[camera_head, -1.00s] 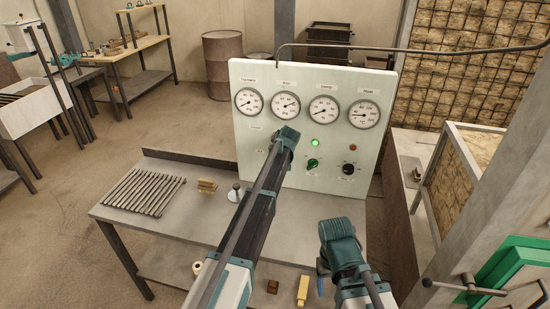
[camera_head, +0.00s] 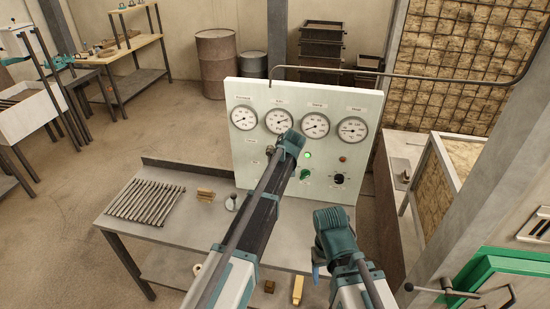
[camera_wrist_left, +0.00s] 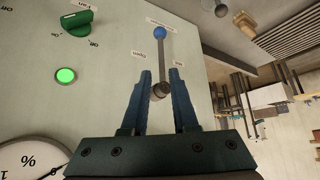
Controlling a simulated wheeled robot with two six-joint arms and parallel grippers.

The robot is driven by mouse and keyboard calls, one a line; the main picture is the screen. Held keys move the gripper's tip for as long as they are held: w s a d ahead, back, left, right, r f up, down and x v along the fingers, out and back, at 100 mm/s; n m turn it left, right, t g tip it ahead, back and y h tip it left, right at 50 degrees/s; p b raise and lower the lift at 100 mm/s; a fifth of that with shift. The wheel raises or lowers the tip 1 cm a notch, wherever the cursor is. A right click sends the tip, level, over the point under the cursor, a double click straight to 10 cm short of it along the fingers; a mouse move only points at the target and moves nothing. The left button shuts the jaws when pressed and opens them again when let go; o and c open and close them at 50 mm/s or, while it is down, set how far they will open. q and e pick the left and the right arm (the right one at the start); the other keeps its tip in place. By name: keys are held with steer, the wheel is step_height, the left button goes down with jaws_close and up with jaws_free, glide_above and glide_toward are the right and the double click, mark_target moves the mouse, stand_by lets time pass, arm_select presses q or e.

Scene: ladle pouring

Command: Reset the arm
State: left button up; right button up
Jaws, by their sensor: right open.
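The upright pale panel (camera_head: 235,150) carries gauges, a green light (camera_head: 306,154), a green knob (camera_head: 305,175) and a black knob (camera_head: 339,178). My left arm reaches up to it, and its jaws are hidden in the head view. In the left wrist view my left gripper (camera_wrist_left: 160,76) has its two blue fingers apart. A lever (camera_wrist_left: 161,62) with a blue ball end shows beyond and between the fingertips; I cannot tell if they touch it. My right gripper (camera_head: 317,272) points down over the bench front, mostly hidden by its wrist, and appears empty.
A concrete post (camera_head: 470,190) and a green-framed box (camera_head: 500,270) stand at right.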

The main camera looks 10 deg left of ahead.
stand_by(0.3)
arm_select(q)
steer(key=s+d+f+m+g+h+b, duration=0.1)
steer(key=s+d+f+m+g, duration=0.1)
steer(key=s, duration=1.1)
steer(key=s+d+f+m+g+h+b, duration=0.1)
steer(key=s+d+f+m, duration=0.3)
steer(key=s, duration=1)
steer(key=s+d+f+m+g+b, duration=0.3)
steer(key=s+f+m, duration=0.1)
steer(key=s, duration=1)
steer(key=shift+d+g+h, duration=0.15)
steer(key=shift+g+h, duration=0.25)
steer(key=shift+o, duration=0.3)
